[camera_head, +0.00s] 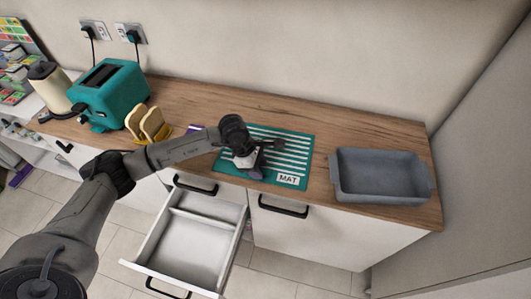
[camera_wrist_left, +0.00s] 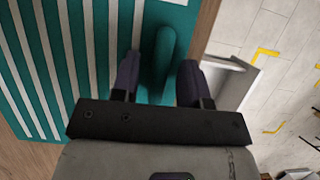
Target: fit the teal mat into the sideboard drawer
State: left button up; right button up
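The teal mat (camera_head: 296,152) with white stripes and a "MAT" label lies flat on the wooden sideboard top; its striped surface also shows in the left wrist view (camera_wrist_left: 90,55). My left gripper (camera_head: 252,169) is over its front left part. In the left wrist view my left gripper (camera_wrist_left: 160,82) has its two dark fingers apart, one on each side of a raised teal strip (camera_wrist_left: 162,50) at the mat's edge. A gap shows beside the left finger. The sideboard drawer (camera_head: 190,250) is pulled open below, with a divider and nothing visible inside. My right gripper is out of view.
A grey tray (camera_head: 380,175) stands right of the mat. A teal toaster (camera_head: 108,92), bread slices (camera_head: 150,125) and a cream kettle (camera_head: 50,85) stand to the left. A closed cupboard front (camera_head: 310,238) is right of the drawer.

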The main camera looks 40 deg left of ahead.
pick_arm(q)
grip_shut()
jog(key=shift+r, duration=0.1)
dwell(0.3)
